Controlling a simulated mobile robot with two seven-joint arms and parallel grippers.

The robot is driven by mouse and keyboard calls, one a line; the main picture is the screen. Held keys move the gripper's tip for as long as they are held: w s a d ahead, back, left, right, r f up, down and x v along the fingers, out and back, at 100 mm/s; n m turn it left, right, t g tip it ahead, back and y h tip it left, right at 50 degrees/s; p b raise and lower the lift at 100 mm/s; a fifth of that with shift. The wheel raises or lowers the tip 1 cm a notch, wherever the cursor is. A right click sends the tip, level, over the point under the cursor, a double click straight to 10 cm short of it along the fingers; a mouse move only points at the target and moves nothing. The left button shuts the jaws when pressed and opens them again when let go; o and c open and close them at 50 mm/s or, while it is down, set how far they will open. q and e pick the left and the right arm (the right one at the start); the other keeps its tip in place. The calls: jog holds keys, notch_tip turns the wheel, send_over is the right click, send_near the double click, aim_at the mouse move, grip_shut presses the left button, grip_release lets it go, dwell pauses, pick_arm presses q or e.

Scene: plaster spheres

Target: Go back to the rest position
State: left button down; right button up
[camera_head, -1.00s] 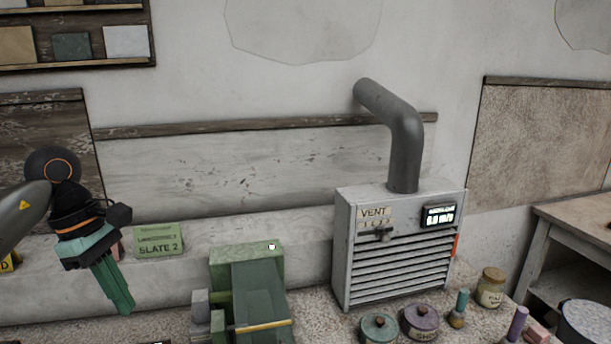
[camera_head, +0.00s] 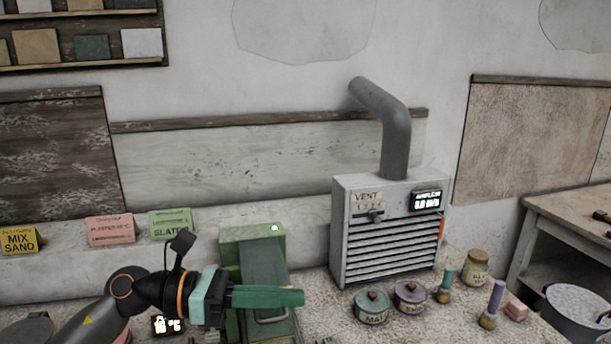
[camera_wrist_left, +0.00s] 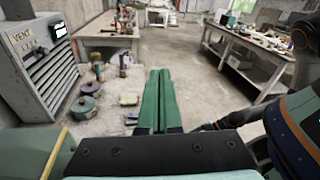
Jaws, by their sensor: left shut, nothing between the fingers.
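My left gripper (camera_head: 300,297) comes in from the lower left of the head view and points right. Its green fingers are together with nothing between them, in front of the green machine (camera_head: 252,237) on the bench. In the left wrist view the same fingers (camera_wrist_left: 158,75) lie side by side and point into the room. I cannot tell from the head view whether they touch the machine or are only in front of it. My right gripper does not show in the head view.
A grey vent box (camera_head: 388,235) with a pipe stands right of the green machine. Lidded pots (camera_head: 371,306), a jar (camera_head: 475,267) and brushes (camera_head: 492,304) stand to its front and right. Sign cards (camera_head: 110,230) line the ledge at left. The wrist view shows open floor (camera_wrist_left: 195,85) between tables.

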pick_arm(q)
jog(key=w+a+r+n+t+h, duration=0.1)
jog(key=w+a+r+n+t, duration=0.1)
jog(key=n+t, duration=0.6)
jog(key=w+a+r+n+t, duration=0.15)
jog(key=n+t, duration=0.35)
jog(key=n, duration=0.5)
jog(key=w+a+f+n+t+y, duration=0.2)
jog(key=a+f+n+t+y, duration=0.3)
jog(key=n+y, duration=0.5)
jog(key=s+a+f+n+g+y, duration=0.3)
jog(key=a+f+n+y, duration=0.45)
jog(key=f+n, duration=0.5)
jog(key=s+a+f+n+g, duration=0.1)
jog(key=s+f+n+g, duration=0.4)
jog(key=s+f, duration=0.55)
jog(key=s+a+f+n+g, duration=0.1)
jog(key=s+f+n+g, duration=0.45)
jog(key=s, duration=0.75)
jog(key=w+d+f+m+t+h, duration=0.1)
jog(key=w+d+f, duration=0.1)
jog(key=f, duration=0.5)
jog(key=w+d+f+m+t+h+b, duration=0.1)
jog(key=d+f+t, duration=0.1)
jog(key=f, duration=0.5)
jog(key=shift+w, duration=0.35)
